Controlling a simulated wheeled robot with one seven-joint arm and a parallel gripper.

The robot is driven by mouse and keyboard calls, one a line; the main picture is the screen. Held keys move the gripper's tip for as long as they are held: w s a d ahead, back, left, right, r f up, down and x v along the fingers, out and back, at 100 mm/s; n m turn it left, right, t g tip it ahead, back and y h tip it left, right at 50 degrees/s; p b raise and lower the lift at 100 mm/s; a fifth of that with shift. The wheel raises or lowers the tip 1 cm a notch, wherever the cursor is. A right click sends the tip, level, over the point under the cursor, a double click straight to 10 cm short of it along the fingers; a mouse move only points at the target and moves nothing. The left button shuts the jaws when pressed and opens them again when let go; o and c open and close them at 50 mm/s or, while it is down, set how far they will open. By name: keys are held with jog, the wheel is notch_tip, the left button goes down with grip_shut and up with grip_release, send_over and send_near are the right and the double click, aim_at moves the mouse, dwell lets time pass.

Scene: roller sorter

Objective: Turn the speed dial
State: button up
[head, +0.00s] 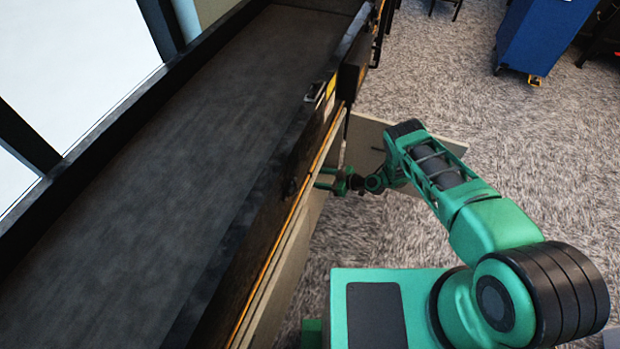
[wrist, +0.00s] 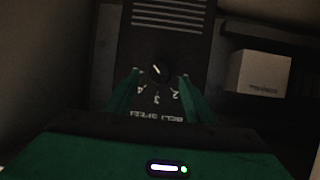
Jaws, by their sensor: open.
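The speed dial (wrist: 156,71) is a small dark round knob with a pale pointer line, on a dark panel (wrist: 165,40) in the wrist view. Pale numbers and upside-down lettering that looks like "BELT SPEED" lie below it in the picture. My gripper (wrist: 160,86) is open, its two green fingers to the left and right of the dial's lower side. I cannot tell whether they touch it. In the head view my gripper (head: 328,179) reaches against the side of the conveyor, and the dial is hidden there.
The long dark conveyor belt (head: 170,130) fills the left of the head view. A pale panel (head: 365,140) stands beside my wrist. A pale box (wrist: 258,74) is right of the panel in the wrist view. A blue cabinet (head: 540,35) stands far back; carpet (head: 560,150) is clear on the right.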

jog(key=shift+x, duration=2.15)
jog(key=shift+r, duration=0.1)
jog(key=c, duration=1)
